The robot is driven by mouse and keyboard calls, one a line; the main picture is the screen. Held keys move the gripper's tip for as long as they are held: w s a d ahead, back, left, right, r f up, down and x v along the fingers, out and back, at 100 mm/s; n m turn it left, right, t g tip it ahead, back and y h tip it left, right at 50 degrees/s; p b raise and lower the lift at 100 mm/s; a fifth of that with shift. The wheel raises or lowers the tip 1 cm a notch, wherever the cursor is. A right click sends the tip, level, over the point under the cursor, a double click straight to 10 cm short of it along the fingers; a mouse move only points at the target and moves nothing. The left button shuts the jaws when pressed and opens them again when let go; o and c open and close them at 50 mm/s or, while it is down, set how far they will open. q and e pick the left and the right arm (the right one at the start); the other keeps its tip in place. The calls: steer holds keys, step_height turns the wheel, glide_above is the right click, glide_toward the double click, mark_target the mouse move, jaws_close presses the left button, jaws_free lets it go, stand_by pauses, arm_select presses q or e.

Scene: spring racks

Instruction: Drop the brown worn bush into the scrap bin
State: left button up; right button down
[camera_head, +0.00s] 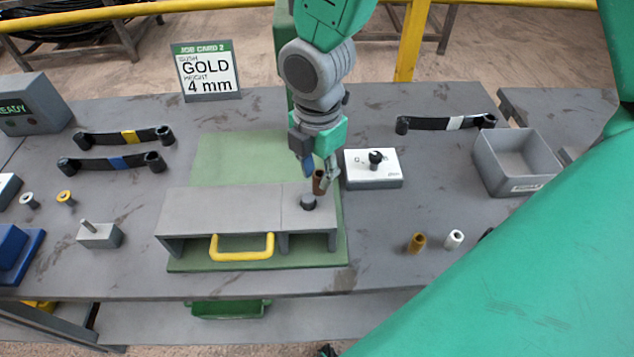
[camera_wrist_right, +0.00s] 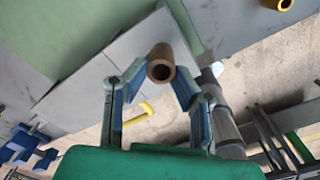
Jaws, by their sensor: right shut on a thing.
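The brown worn bush (camera_head: 319,183) is a short hollow tube between the fingertips of my right gripper (camera_head: 320,177), above the right end of the grey fixture. In the right wrist view the bush (camera_wrist_right: 160,64) shows its open end, between the blue-padded fingers of the right gripper (camera_wrist_right: 157,82). My left gripper is not seen.
The grey fixture (camera_head: 220,210) with a yellow handle (camera_head: 243,247) sits on a green plate. A white box with a black knob (camera_head: 372,168) stands between gripper and bin. A black link bar (camera_head: 445,123) lies behind. Gold (camera_head: 416,242) and white (camera_head: 454,239) bushes stand at front right.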

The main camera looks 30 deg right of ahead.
steer(key=shift+a, duration=0.3)
steer(key=shift+w+a+r, duration=0.1)
steer(key=shift+a+r, duration=0.15)
steer(key=shift+a, duration=0.65)
steer(key=shift+a+r, duration=0.15)
steer(key=shift+a, duration=0.25)
steer(key=shift+r+p, duration=0.55)
steer(key=shift+p, duration=0.15)
steer(key=shift+d+r+p, duration=0.6)
steer(key=shift+d+p, duration=0.25)
steer(key=shift+d, duration=0.05)
steer(key=shift+r, duration=0.15)
steer(key=shift+a+r+p, duration=0.1)
steer(key=shift+r+p, duration=0.1)
steer(key=shift+p, duration=0.2)
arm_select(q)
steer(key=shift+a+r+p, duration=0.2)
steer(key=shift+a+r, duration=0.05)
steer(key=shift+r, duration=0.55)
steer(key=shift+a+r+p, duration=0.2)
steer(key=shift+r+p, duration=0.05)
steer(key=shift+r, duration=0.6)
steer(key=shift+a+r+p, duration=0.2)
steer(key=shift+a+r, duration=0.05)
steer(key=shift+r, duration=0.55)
arm_select(e)
steer(key=shift+r, duration=1.25)
